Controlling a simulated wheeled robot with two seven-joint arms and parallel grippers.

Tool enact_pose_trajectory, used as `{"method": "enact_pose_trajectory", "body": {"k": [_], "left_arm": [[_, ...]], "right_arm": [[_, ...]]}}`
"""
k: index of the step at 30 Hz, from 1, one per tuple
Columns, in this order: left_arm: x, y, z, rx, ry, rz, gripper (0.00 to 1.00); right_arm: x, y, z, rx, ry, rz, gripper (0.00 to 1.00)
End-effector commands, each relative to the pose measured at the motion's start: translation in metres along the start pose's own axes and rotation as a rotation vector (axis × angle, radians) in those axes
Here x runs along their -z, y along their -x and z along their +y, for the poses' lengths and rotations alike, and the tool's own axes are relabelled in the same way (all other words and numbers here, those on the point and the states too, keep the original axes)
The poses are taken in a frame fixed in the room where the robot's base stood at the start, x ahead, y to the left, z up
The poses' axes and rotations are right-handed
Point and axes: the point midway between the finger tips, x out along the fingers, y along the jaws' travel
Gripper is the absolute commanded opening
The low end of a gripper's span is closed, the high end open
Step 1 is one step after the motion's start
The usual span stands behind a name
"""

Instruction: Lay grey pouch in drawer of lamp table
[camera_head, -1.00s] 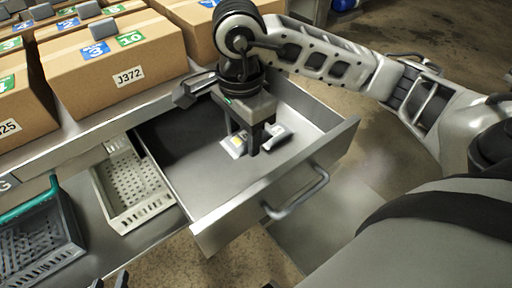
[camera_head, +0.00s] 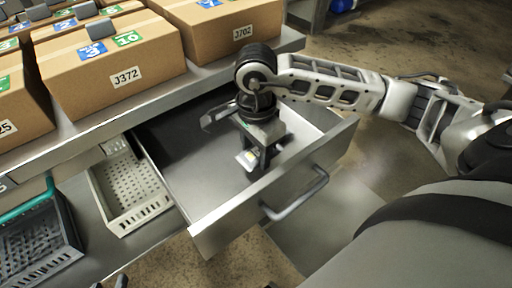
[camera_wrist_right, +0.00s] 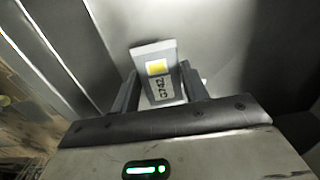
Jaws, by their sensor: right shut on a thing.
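The grey pouch (camera_head: 246,160) has a white label and a yellow square. My right gripper (camera_head: 257,166) is shut on it, inside the open metal drawer (camera_head: 193,192). In the right wrist view the pouch (camera_wrist_right: 153,52) sits between the fingers of the right gripper (camera_wrist_right: 159,84), its label facing the camera. Whether the pouch touches the drawer floor cannot be told. Only the dark fingertips of my left gripper (camera_head: 109,283) show at the bottom edge, apart from each other and with nothing visible between them.
Cardboard boxes (camera_head: 112,72) stand on the metal tabletop above the drawer. A pale perforated basket (camera_head: 128,192) and a dark basket with a teal handle (camera_head: 38,240) are left of the drawer. The drawer handle (camera_head: 297,197) sticks out in front. The drawer's left part is bare.

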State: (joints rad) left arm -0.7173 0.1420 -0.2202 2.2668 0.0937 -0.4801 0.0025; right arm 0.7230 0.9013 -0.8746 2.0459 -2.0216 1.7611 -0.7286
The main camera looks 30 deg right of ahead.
Motion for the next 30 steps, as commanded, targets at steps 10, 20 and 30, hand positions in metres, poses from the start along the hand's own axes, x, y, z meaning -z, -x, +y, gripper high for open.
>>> {"method": "enact_pose_trajectory", "body": {"k": [10, 20, 30], "left_arm": [[-0.005, -0.003, -0.001, -0.002, -0.007, 0.016, 0.36], [-0.005, -0.001, 0.0, -0.003, -0.007, 0.011, 0.36], [0.009, 0.008, 0.003, -0.004, -0.003, -0.001, 0.36]], "right_arm": [[0.0, -0.012, 0.0, 0.0, -0.001, 0.001, 0.18], [0.0, -0.011, 0.0, 0.0, 0.0, 0.001, 0.66], [0.0, 0.009, 0.0, -0.002, 0.0, 0.0, 0.66]]}}
